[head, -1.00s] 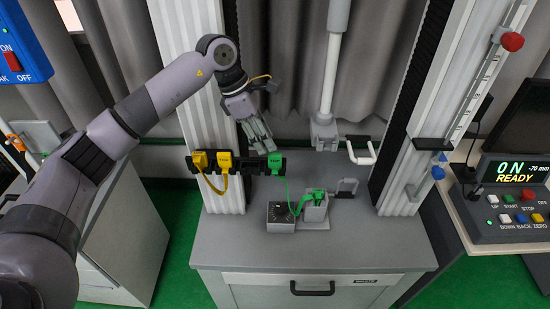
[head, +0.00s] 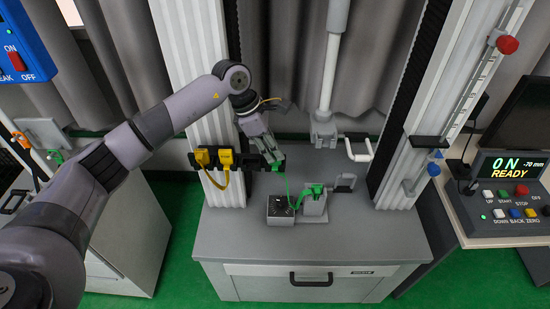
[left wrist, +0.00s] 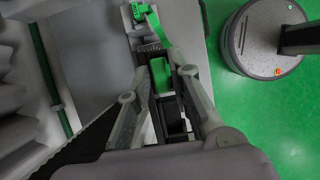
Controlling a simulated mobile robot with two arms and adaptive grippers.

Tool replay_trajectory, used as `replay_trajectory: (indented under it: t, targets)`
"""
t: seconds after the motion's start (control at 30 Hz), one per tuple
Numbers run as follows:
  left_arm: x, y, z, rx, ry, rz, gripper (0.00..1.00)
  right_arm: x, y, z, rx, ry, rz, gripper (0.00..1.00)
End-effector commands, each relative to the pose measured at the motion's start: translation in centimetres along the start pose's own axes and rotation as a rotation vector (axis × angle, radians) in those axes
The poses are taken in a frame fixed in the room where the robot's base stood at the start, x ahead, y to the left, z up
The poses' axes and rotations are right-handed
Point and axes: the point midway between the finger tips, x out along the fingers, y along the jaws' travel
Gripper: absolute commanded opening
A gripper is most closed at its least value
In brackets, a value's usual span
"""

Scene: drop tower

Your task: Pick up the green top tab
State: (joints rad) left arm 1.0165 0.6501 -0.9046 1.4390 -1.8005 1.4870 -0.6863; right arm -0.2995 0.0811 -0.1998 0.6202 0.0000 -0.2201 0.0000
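A green tab (head: 279,165) sits at the right end of the black rack (head: 245,160) on the left column. A green strap runs from it down to the bench fixtures. My left gripper (head: 273,152) is at this tab, pointing down, with its fingers spread. In the left wrist view the tab (left wrist: 160,76) lies between the fingers of the left gripper (left wrist: 166,80). A gap shows beside the right finger; whether either finger touches the tab is unclear. Another green piece (head: 314,189) sits in the small grey holder on the bench. My right gripper is not in view.
A dark box (head: 280,208) stands on the grey bench (head: 240,240). A white rod (head: 331,75) hangs right of the gripper. The control panel (head: 508,195) reads ON, READY.

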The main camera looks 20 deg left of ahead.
Motion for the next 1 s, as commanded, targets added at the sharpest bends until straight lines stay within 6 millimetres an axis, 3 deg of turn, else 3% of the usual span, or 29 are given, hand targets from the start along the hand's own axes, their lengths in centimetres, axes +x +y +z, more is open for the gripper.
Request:
replay_trajectory:
  t: [0.23, 0.67, 0.87, 1.0]
  targets:
    - [0.0, 0.0, 0.0, 0.000, 0.000, 0.000, 0.00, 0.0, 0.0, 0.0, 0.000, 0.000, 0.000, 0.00]
    - [-0.2, 0.0, 0.1, 0.000, 0.000, 0.001, 0.00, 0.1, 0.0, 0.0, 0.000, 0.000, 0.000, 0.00]
    - [-1.8, 0.1, 0.8, 0.002, -0.001, 0.004, 0.00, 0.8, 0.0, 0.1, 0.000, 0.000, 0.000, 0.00]
    - [-4.4, 0.2, 1.9, 0.003, -0.003, 0.007, 0.00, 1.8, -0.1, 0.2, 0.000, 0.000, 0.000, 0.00]
